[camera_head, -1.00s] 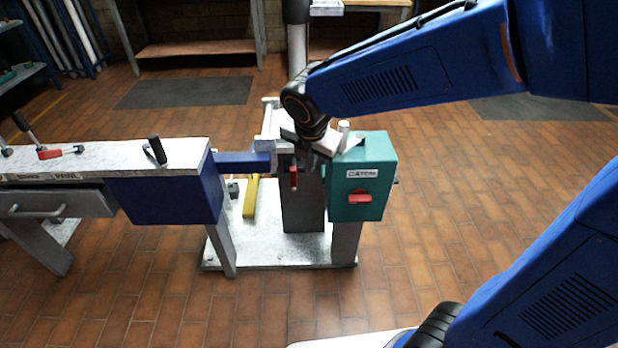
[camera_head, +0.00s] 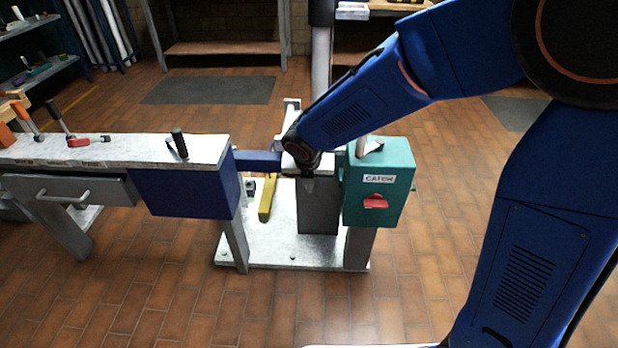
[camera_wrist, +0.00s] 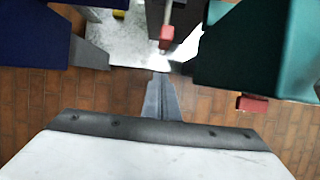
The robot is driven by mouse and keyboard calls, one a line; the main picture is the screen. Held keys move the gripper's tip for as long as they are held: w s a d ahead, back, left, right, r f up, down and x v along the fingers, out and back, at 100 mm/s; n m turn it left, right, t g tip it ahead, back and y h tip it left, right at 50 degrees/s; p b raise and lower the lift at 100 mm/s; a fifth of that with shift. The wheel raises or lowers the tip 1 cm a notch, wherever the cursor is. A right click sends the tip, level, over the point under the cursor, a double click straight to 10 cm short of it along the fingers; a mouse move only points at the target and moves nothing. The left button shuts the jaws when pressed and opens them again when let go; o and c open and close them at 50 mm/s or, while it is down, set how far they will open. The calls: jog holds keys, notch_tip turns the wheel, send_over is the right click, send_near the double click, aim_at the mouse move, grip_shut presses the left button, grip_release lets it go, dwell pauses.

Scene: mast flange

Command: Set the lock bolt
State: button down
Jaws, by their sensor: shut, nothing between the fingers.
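I cannot tell for certain which part is the lock bolt. In the wrist view a thin rod with a red end (camera_wrist: 166,32) shows ahead of my gripper (camera_wrist: 162,80); in the head view it is hidden behind my arm. A blue bar (camera_head: 258,160) reaches from the blue box (camera_head: 185,192) toward the post.
A white-topped bench (camera_head: 110,149) with a black lever (camera_head: 179,143) and an open-edged drawer (camera_head: 70,190) stands left. A yellow bar (camera_head: 267,198) lies by the grey post (camera_head: 318,210) on the white base plate (camera_head: 270,250). The floor in front is clear.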

jog(key=shift+w+f, duration=0.25)
jog(key=shift+w, duration=0.55)
jog(key=shift+w+f, duration=0.25)
jog(key=shift+w, duration=0.5)
jog(key=shift+w+f, duration=0.25)
jog(key=shift+w, duration=0.55)
jog(key=w, duration=0.5)
jog(key=shift+w+d, duration=0.2)
jog(key=shift+w+r, duration=0.1)
jog(key=shift+w, duration=0.1)
jog(key=shift+a, duration=0.1)
